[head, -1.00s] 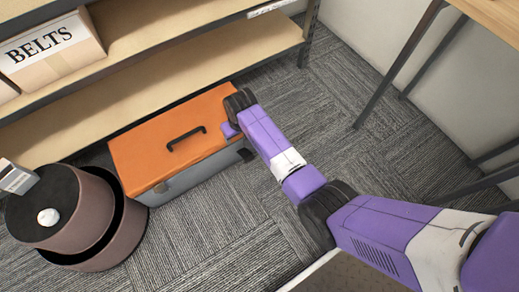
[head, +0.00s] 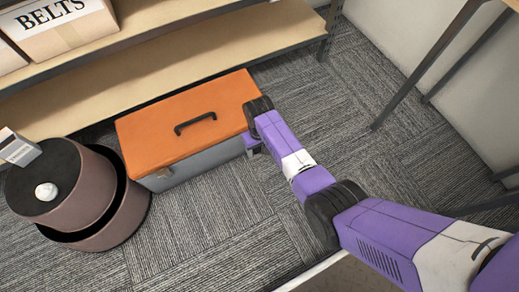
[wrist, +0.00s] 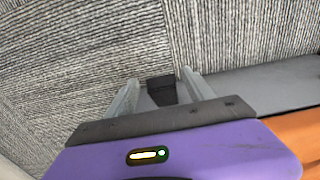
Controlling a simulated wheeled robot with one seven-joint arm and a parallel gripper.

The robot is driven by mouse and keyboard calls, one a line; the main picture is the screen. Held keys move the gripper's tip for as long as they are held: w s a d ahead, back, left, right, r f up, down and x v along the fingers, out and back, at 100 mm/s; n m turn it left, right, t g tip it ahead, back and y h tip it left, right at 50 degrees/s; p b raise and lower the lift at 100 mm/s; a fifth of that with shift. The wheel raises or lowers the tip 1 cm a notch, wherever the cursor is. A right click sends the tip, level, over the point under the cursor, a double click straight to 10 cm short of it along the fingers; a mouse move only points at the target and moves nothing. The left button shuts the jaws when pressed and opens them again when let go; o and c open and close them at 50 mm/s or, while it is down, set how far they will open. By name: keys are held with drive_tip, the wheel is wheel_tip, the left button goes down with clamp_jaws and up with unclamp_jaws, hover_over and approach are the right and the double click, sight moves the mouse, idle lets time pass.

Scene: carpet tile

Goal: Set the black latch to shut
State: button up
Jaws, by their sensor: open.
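A toolbox with an orange lid (head: 165,133) and a grey body (head: 205,162) stands on the carpet, lid down. My gripper (head: 252,147) is low at the right end of its front side, partly hidden by my arm. In the wrist view, my gripper (wrist: 160,78) is open, with one pale finger on each side of a small black piece, which looks like the black latch (wrist: 160,82). I cannot tell whether the fingers touch it. The toolbox's grey side (wrist: 265,87) is right of the fingers. The latch is not clear in the head view.
A shelf (head: 140,75) with a BELTS box (head: 60,28) stands behind the toolbox. A round brown two-tier stand (head: 85,205) is close on its left. Table legs (head: 425,65) are at the right. Carpet in front is free.

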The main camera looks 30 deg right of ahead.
drive_tip(key=shift+c, duration=0.4)
clamp_jaws()
drive_tip(key=shift+r, duration=0.15)
